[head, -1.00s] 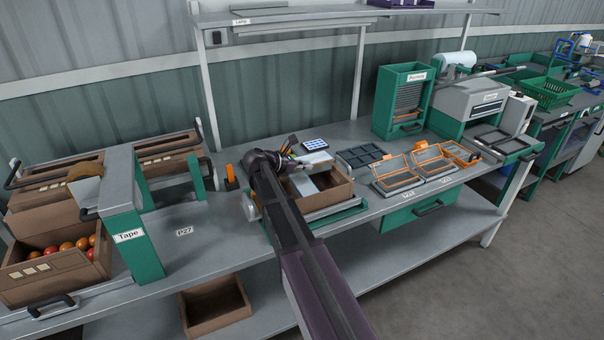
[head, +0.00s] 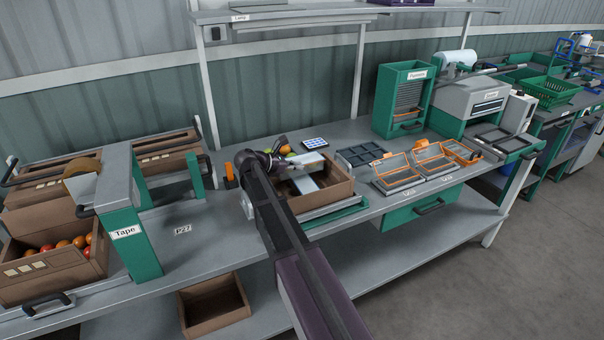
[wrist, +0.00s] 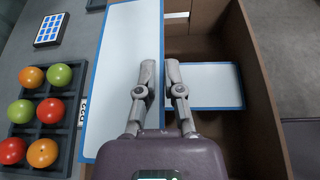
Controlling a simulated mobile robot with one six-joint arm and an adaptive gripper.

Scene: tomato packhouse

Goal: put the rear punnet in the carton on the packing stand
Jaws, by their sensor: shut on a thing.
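The carton (head: 325,190) is an open brown box on the packing stand; its wall also shows in the wrist view (wrist: 258,75). A long white, blue-edged piece, apparently the rear punnet (wrist: 128,50), lies along the carton's rear side; it also shows in the head view (head: 313,158). My gripper (wrist: 160,75) has its fingers either side of this piece's front edge and is shut on it; the contact itself is partly hidden. A second white, blue-edged piece (wrist: 212,85) lies lower, inside the carton. In the head view my arm hides part of the carton.
A dark tray (wrist: 58,122) with several red, orange and green tomatoes sits just behind the carton, beside a keypad (wrist: 50,29). Orange-framed trays (head: 399,174) lie to the right. The green tape unit (head: 132,215) stands to the left, with bare bench between.

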